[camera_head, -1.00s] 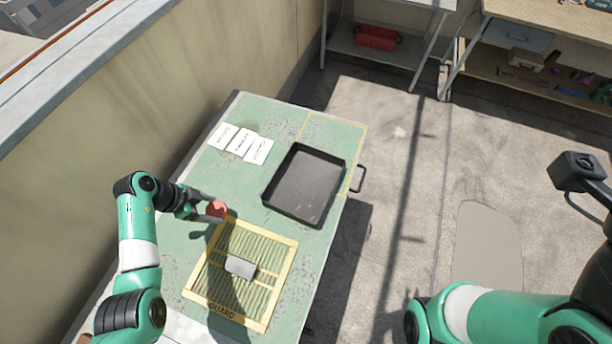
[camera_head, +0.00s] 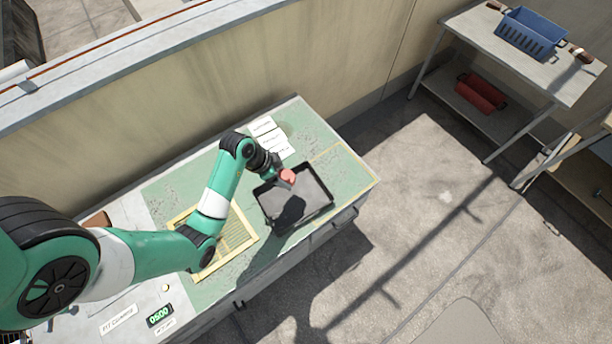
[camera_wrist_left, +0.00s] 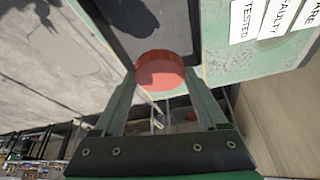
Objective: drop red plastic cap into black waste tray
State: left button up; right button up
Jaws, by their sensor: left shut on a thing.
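The red plastic cap (camera_head: 287,175) is held between the fingertips of my left gripper (camera_head: 284,178). It also shows in the left wrist view (camera_wrist_left: 160,72), round and red, pinched between the two fingers. The black waste tray (camera_head: 320,207) lies on the green bench top, and the cap is above the tray's back part. A dark shadow of the arm falls on the tray floor. In the left wrist view the tray (camera_wrist_left: 178,22) fills the top middle, beyond the cap. My right gripper is not in view.
White label cards (camera_head: 270,137) lie behind the tray. A yellow guard grille (camera_head: 236,236) lies to its left, partly hidden by my left arm. A timer (camera_head: 159,314) sits at the bench's near left. A wall runs behind the bench; a table with a blue crate (camera_head: 532,33) stands far right.

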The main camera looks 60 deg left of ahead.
pick_arm(q)
jog(key=shift+w+a, duration=0.1)
jog(key=shift+w, duration=0.05)
notch_tip(320, 180, down, 6)
jog(key=b, duration=0.5)
jog(key=shift+r+b, duration=0.1)
jog(key=shift+b, duration=0.25)
jog(key=o, duration=1.2)
jog(key=shift+o, duration=0.2)
jog(key=shift+r, duration=0.1)
jog(key=p+v, duration=0.5)
jog(key=v, duration=0.6)
jog(key=shift+r, duration=0.2)
